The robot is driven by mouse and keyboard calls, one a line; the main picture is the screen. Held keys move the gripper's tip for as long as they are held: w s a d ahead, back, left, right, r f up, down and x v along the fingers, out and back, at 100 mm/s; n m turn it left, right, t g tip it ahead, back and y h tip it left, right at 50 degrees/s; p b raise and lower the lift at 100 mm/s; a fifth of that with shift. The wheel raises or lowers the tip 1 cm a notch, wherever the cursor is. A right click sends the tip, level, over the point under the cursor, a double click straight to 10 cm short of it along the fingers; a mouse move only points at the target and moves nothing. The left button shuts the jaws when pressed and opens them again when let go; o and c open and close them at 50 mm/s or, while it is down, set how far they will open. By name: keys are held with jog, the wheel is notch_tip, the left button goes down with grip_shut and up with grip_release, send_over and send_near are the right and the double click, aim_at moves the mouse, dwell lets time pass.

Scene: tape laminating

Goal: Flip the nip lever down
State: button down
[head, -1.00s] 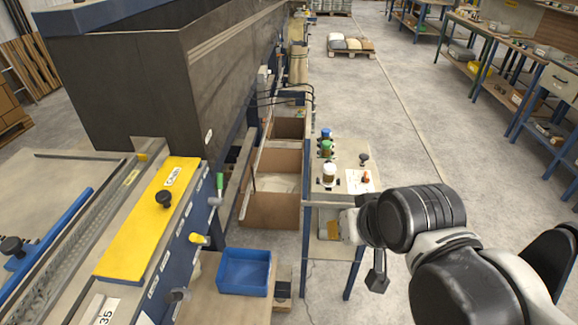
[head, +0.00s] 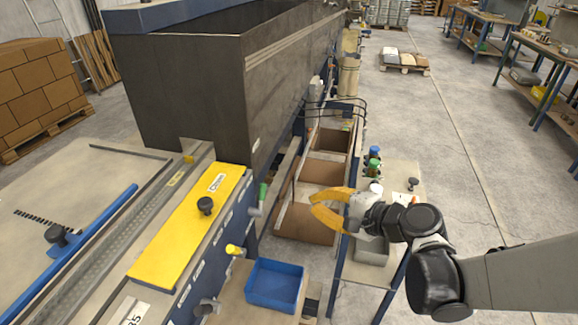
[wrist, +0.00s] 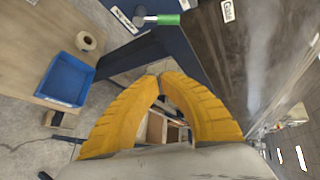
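Two levers stand out from the side of the blue machine frame. One has a green handle (head: 262,194) pointing up; the other has a yellow handle (head: 235,250) lying roughly level, lower and nearer. I cannot tell by a label which one is the nip lever. The green handle also shows at the top of the wrist view (wrist: 168,19), beyond my fingertips. My gripper (head: 312,203) has yellow fingers bowed apart in the middle with their tips together. It is empty, to the right of the green lever and apart from it. In the wrist view the fingertips (wrist: 159,77) meet.
A blue bin (head: 274,286) sits on a low bench beside the machine, with a tape roll (wrist: 87,40) near it. A yellow cover plate (head: 190,228) with a black knob lies on top. Cardboard boxes (head: 305,222) and a small side table (head: 352,270) stand below and right.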

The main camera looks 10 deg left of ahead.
jog(key=shift+w+a+f+m+y, duration=0.3)
jog(key=shift+a+m+y, duration=0.15)
jog(key=shift+a, duration=0.1)
jog(key=shift+w+a+f+m+y, duration=0.15)
jog(key=shift+w+a+m+y, duration=0.1)
jog(key=shift+a+m+y, duration=0.25)
jog(key=shift+a, duration=0.1)
jog(key=w+a+b, duration=0.1)
jog(key=a+b, duration=0.2)
jog(key=a, duration=0.6)
jog(key=shift+w+f, duration=0.3)
jog(key=shift+w, duration=0.05)
jog(key=shift+a, duration=0.1)
jog(key=shift+a+n+t+b, duration=0.15)
jog(key=shift+n+t+b, duration=0.1)
jog(key=shift+t+b, duration=0.05)
jog(key=shift+s+r, duration=0.1)
jog(key=shift+r, duration=0.05)
